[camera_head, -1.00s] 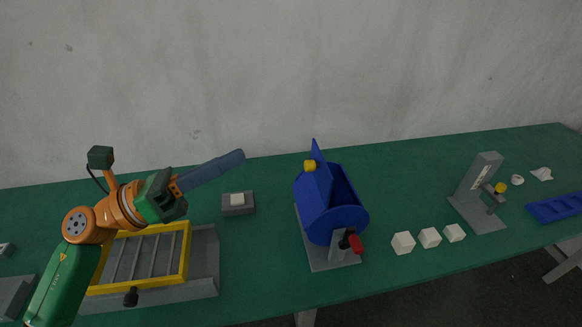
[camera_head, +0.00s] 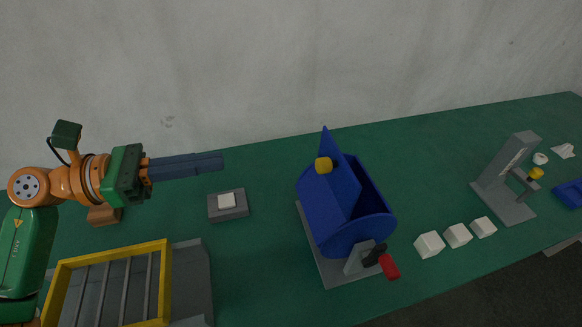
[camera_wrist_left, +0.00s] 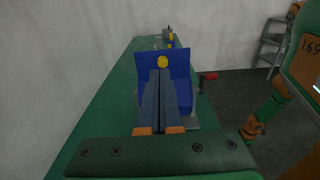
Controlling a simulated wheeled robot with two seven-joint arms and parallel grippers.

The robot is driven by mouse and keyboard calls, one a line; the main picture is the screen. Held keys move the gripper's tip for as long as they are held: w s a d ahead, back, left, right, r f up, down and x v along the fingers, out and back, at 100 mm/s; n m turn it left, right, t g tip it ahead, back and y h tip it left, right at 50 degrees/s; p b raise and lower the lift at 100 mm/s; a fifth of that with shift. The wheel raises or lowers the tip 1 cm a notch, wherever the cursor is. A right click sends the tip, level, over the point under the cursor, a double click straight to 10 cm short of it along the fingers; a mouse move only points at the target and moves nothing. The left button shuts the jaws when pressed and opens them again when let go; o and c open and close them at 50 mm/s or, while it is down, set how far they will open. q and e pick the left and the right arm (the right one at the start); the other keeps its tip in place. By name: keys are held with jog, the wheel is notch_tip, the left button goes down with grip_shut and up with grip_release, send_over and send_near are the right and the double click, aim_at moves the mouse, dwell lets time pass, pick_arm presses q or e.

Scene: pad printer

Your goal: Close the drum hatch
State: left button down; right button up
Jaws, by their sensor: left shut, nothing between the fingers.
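The blue drum (camera_head: 335,215) stands on a grey base in the middle of the table. Its hatch (camera_head: 341,172) is a flat blue panel with a yellow knob (camera_head: 323,165), standing up and open. The drum's dark opening shows to the right of the panel. A red-ended crank (camera_head: 388,265) sits at the drum's front. My left gripper (camera_head: 222,162) is shut and empty, pointing right, to the left of the drum and apart from it. In the left wrist view its fingers (camera_wrist_left: 160,72) point toward the drum, with the yellow knob (camera_wrist_left: 163,62) just beyond the tips.
A yellow-framed rack (camera_head: 165,290) is at the lower left. A grey block with a white piece (camera_head: 227,203) lies between rack and drum. White cubes (camera_head: 458,236), a grey press (camera_head: 505,185) and a blue tray (camera_head: 570,193) are right of the drum.

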pick_arm(q)
notch_tip(320, 180, down, 4)
jog(key=b, duration=0.3)
pick_arm(e)
notch_tip(320, 180, down, 5)
pick_arm(q)
jog(key=p, duration=0.8)
send_near(317, 167)
jog(key=x, duration=0.6)
jog(key=shift+d+r, duration=0.15)
jog(key=shift+r, duration=0.05)
jog(key=shift+d+f, duration=0.2)
jog(key=shift+d, duration=0.1)
pick_arm(e)
notch_tip(317, 167, up, 9)
jog(key=shift+s+f, duration=0.15)
jog(key=shift+s, duration=0.05)
pick_arm(q)
jog(key=shift+a, duration=0.1)
pick_arm(e)
jog(key=shift+d, duration=0.1)
